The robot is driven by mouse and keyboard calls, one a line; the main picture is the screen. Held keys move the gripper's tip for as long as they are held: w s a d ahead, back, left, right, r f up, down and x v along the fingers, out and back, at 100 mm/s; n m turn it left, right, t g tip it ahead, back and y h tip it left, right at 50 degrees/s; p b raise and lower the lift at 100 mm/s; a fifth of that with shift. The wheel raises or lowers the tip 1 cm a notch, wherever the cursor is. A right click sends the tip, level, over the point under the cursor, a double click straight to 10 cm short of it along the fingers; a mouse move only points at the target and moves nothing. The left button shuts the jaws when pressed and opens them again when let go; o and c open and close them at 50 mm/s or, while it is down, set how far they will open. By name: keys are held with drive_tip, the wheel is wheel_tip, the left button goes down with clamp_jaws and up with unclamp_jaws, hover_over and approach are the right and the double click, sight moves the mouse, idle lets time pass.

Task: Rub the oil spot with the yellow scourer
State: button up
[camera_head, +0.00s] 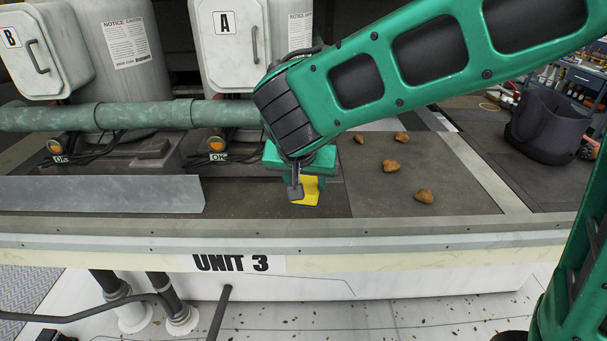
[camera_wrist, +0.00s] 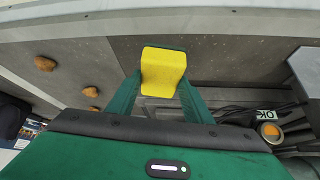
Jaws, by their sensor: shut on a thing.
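The yellow scourer (camera_head: 308,191) is a small yellow block held in my gripper (camera_head: 304,188), over the dark top surface of the unit near its front edge. In the wrist view the scourer (camera_wrist: 163,72) sits between the two green fingers of my gripper (camera_wrist: 160,85), which are shut on it. I cannot tell whether the scourer touches the surface. No oil spot can be made out in either view; my arm and gripper cover part of the surface.
Several brown lumps (camera_head: 390,165) lie on the panel to the right. A grey metal strip (camera_head: 100,194) lies at the left front. A green pipe (camera_head: 130,115) runs behind, before boxes marked A (camera_head: 228,40) and B (camera_head: 40,55). A dark bucket (camera_head: 548,125) stands far right.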

drive_tip(key=shift+r, duration=1.05)
